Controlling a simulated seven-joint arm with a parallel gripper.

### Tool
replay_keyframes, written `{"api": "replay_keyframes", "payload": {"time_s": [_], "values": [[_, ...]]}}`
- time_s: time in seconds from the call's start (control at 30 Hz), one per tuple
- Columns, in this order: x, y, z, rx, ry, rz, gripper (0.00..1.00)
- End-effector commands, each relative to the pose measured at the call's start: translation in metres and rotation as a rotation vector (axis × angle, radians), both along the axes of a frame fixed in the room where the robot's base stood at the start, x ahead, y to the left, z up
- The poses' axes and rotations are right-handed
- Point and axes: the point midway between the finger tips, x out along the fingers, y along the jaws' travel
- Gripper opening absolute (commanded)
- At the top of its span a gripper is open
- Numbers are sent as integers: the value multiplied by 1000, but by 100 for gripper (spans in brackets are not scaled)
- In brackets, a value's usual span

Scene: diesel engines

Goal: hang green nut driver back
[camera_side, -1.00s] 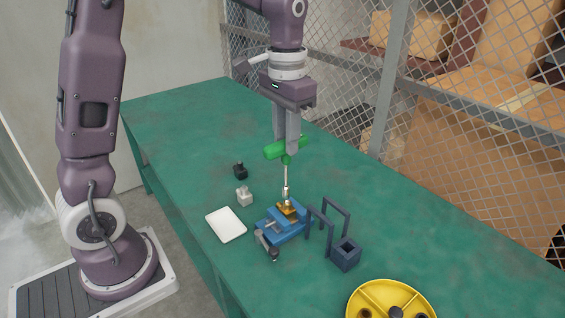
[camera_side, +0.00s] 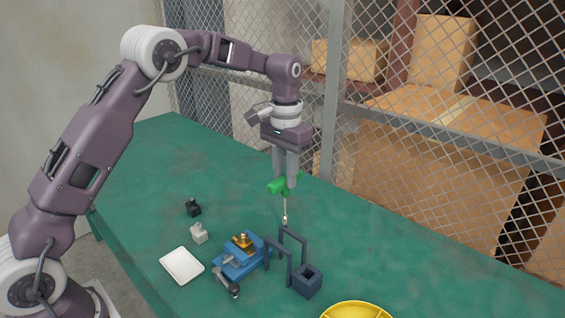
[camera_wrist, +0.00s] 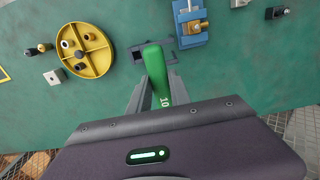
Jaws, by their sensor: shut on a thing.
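My gripper (camera_side: 286,180) is shut on the green handle of the nut driver (camera_side: 275,187), above the green table. The driver's thin shaft points straight down. Its tip is in the air behind the dark stand (camera_side: 307,281), apart from the blue vise (camera_side: 240,263). The dark stand has an upright frame and a square open socket in front. In the wrist view the green handle (camera_wrist: 155,72) lies between my fingers and hides part of the stand (camera_wrist: 137,54); the driver's shaft is hidden there. A brass part (camera_side: 242,241) sits on the vise.
A yellow divided tray (camera_wrist: 106,66) stands beside the stand, with several small parts in it. A white plate (camera_side: 182,266), a light block (camera_side: 199,233) and a black block (camera_side: 193,207) lie left of the vise. A mesh fence (camera_side: 430,150) runs along the table's back.

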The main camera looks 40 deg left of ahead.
Motion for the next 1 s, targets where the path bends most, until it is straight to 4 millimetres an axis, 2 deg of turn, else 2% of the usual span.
{"api": "replay_keyframes", "payload": {"time_s": [1.0], "values": [[-1,0,-115,0,2,0,0]]}}
